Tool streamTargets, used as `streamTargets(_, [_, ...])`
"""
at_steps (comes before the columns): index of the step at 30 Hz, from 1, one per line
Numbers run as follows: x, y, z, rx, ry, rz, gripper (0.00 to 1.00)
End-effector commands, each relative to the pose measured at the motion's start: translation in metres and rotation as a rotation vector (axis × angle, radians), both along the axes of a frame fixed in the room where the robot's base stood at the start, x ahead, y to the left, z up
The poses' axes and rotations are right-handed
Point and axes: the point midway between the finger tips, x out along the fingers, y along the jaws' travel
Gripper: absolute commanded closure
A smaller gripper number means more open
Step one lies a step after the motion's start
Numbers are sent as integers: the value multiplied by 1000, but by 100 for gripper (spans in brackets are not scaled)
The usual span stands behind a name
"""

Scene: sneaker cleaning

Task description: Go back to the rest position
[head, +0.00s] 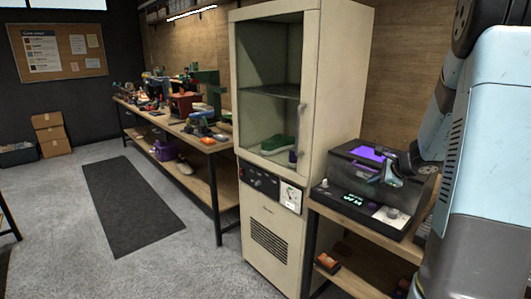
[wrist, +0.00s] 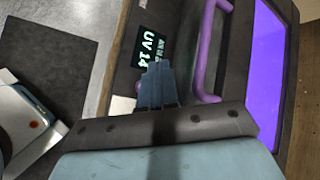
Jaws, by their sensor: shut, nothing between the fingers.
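My gripper (head: 392,172) is at the right of the head view, at the front of a dark box with a violet-lit window (head: 369,153). In the wrist view my gripper's fingers (wrist: 157,72) are together with nothing between them. They are over the front of the box, beside its violet-tinted handle (wrist: 208,50). The box's display (wrist: 153,47) reads "UV 14" beneath a smaller line. Its lit window (wrist: 266,75) also shows in the wrist view. I cannot tell whether the fingers touch the box.
A tall cream cabinet (head: 270,236) with a glass door stands left of the box, with a green shoe (head: 276,144) inside. A cluttered workbench (head: 196,139) runs along the wall. A dark mat (head: 128,205) lies on open grey floor (head: 215,272).

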Motion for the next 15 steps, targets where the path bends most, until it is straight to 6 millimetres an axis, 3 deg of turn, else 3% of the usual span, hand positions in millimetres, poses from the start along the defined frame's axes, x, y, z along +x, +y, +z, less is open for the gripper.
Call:
streamTargets(8, [-40,82,62,-203,-48,342,100])
streamTargets(15, [-94,142,102,-404,-83,644,100])
